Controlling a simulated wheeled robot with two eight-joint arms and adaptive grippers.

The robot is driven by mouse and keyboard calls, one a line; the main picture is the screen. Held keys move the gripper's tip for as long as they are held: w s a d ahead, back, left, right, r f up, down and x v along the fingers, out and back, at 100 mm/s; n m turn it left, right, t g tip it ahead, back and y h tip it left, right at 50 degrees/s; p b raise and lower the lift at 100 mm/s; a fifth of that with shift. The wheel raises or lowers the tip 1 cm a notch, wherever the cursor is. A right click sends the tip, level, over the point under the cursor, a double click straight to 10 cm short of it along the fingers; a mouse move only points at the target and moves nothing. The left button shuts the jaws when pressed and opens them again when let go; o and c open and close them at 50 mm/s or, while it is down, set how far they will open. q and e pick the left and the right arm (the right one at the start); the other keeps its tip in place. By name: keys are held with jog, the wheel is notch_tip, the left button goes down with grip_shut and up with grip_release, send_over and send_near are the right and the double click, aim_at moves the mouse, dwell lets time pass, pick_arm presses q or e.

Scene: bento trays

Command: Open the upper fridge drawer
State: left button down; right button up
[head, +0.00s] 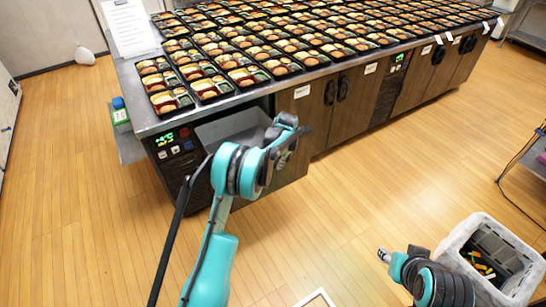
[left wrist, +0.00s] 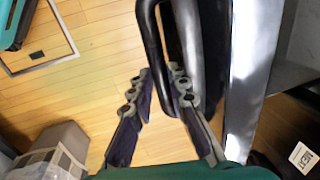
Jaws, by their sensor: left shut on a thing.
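The upper fridge drawer (head: 228,127) is at the left end of the long counter fridge in the head view. It stands pulled out, with its grey metal inside showing beneath the countertop. My left gripper (head: 288,130) is at the drawer's front and hides part of it. In the left wrist view my left gripper (left wrist: 161,82) is shut on the black drawer handle (left wrist: 150,30), which passes between its fingers. My right gripper (head: 384,255) is low at the right, apart from the fridge; its finger opening is too small to tell.
Many filled bento trays (head: 258,52) cover the metal countertop (head: 140,100). Closed wooden fridge doors (head: 312,108) run to the right. A grey crate (head: 460,240) with small items stands on the floor at the lower right. The wooden floor in front is mostly clear.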

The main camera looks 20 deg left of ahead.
pick_arm(q)
jog(key=shift+s+d, duration=0.75)
jog(key=shift+d, duration=0.15)
jog(key=c, duration=1.7)
grip_release()
jog(key=r, duration=0.4)
jog(key=s+d+r, duration=0.1)
jog(key=r, duration=0.6)
jog(key=shift+s+d+r, duration=0.25)
jog(key=shift+d+r, duration=0.15)
